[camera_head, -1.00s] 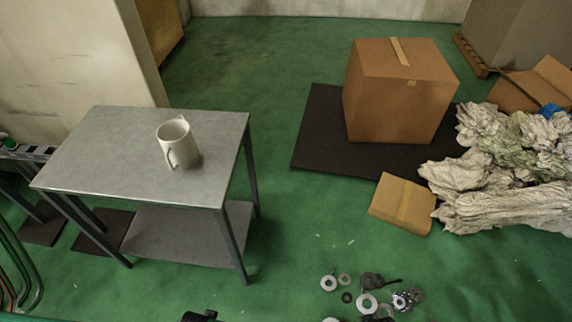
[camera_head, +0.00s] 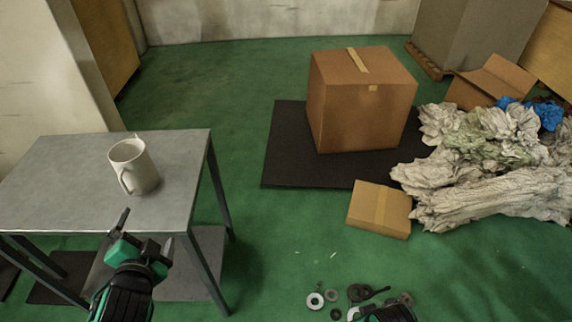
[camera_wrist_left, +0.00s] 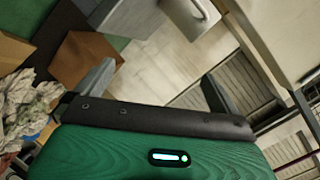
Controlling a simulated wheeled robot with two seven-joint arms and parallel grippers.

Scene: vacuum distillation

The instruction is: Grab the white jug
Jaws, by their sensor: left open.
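The white jug (camera_head: 137,168) stands upright near the right side of the grey metal table (camera_head: 60,180) in the head view. Its handle faces the front left. My left gripper (camera_head: 146,230) is open and empty at the table's front edge, nearer to me than the jug and apart from it. In the left wrist view the two fingers of the left gripper (camera_wrist_left: 155,90) stand wide apart with nothing between them. A dark part of mine, seemingly the right gripper (camera_head: 390,314), just enters at the bottom edge.
A large cardboard box (camera_head: 360,105) stands on a black mat (camera_head: 285,150). A flat carton (camera_head: 380,210) and crumpled pale sheeting (camera_head: 490,190) lie to the right. Several metal discs (camera_head: 316,300) lie on the green floor. Open floor lies between table and mat.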

